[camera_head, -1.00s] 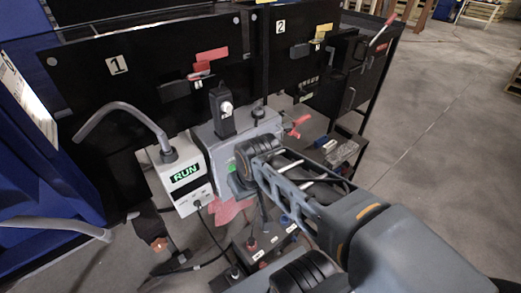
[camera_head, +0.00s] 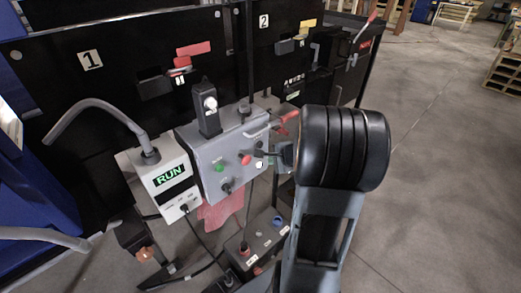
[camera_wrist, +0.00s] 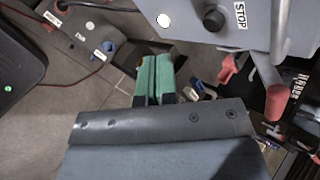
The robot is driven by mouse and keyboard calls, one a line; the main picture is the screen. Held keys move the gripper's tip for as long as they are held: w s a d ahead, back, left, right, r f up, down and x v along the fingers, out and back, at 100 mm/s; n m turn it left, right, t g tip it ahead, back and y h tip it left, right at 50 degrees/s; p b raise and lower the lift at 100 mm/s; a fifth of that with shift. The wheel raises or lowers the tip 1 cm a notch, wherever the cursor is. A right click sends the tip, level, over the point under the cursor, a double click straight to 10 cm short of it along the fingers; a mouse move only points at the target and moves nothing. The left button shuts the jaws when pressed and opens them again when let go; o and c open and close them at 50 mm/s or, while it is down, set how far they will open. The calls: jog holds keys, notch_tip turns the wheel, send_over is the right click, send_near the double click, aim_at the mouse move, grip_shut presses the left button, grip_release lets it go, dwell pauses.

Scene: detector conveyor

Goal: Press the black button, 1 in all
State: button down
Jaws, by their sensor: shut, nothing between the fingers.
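A grey control box (camera_head: 206,160) stands at the middle, with a green button (camera_head: 219,166), a red knob (camera_head: 245,159) and a black knob (camera_head: 227,187) on its front. In the wrist view a round black button (camera_wrist: 214,19) sits on the box face beside a STOP label, at the top right. I cannot tell which control in the head view it matches. My gripper (camera_wrist: 154,66) is shut and empty, its green fingers together, below and left of that button and apart from it. In the head view my wrist hides part of the gripper, right of the box.
A white RUN unit (camera_head: 160,183) with a curved grey pipe stands left of the box. A low box with coloured knobs (camera_head: 258,240) and loose cables lies below. A red handle (camera_head: 287,122) sticks out at the box's right. Open floor lies to the right.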

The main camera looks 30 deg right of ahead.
aim_at(260, 145)
jog(key=d+f+m, duration=0.1)
jog(key=d+f+m+h, duration=0.1)
jog(key=d, duration=0.1)
jog(key=s+d+m, duration=0.1)
jog(key=d, duration=0.1)
jog(key=shift+f+h, duration=0.3)
jog(key=shift+f, duration=0.1)
jog(key=w+a+p, duration=0.1)
jog(key=w, duration=0.7)
jog(key=shift+w+a, duration=0.25)
jog(key=shift+w, duration=0.1)
jog(key=shift+w, duration=0.15)
dwell(1.7)
jog(key=shift+w, duration=0.3)
